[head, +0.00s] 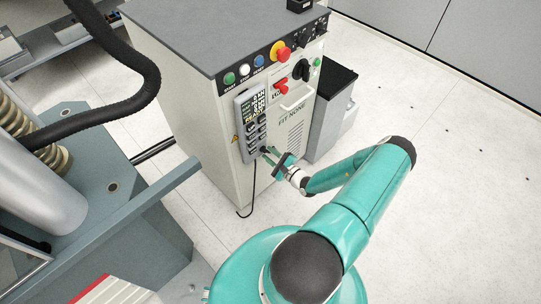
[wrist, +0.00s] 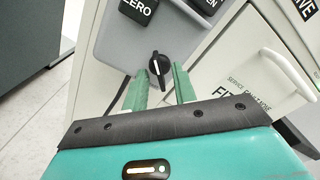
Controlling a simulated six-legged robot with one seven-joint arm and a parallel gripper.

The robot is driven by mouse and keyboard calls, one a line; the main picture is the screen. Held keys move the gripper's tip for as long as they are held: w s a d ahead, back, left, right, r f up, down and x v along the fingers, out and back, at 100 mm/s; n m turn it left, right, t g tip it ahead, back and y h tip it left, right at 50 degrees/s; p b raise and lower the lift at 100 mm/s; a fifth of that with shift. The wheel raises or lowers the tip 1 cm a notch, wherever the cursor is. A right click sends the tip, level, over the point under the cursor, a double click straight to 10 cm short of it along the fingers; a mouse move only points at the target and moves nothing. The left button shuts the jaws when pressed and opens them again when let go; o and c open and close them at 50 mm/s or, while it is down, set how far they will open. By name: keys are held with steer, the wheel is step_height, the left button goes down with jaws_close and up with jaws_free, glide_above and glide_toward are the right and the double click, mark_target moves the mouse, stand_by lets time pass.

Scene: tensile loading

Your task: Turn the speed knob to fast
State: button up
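The speed knob (wrist: 158,66) is a small black knob with a white pointer line, low on a grey control pendant (wrist: 115,40) in the wrist view. The pointer line runs roughly up and down in that picture. My gripper (wrist: 160,80) is open, its two green fingers on either side of the knob near its lower end. I cannot tell if they touch it. In the head view my gripper (head: 271,155) is at the lower end of the pendant (head: 242,128), which hangs on the cabinet front.
The cabinet (head: 225,150) carries coloured buttons, a red-and-yellow emergency stop (head: 281,51), a red switch (head: 281,87) and a white handle (head: 294,103). A cable hangs below the pendant. A grey box with a black top (head: 335,80) stands right. Open floor lies further right.

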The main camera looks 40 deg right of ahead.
steer(key=shift+c, duration=0.5)
jaws_close()
steer(key=shift+m, duration=0.5)
steer(key=m, duration=0.2)
steer(key=shift+m, duration=0.4)
steer(key=m, duration=0.3)
steer(key=shift+m, duration=0.4)
steer(key=m, duration=1)
steer(key=shift+m, duration=0.3)
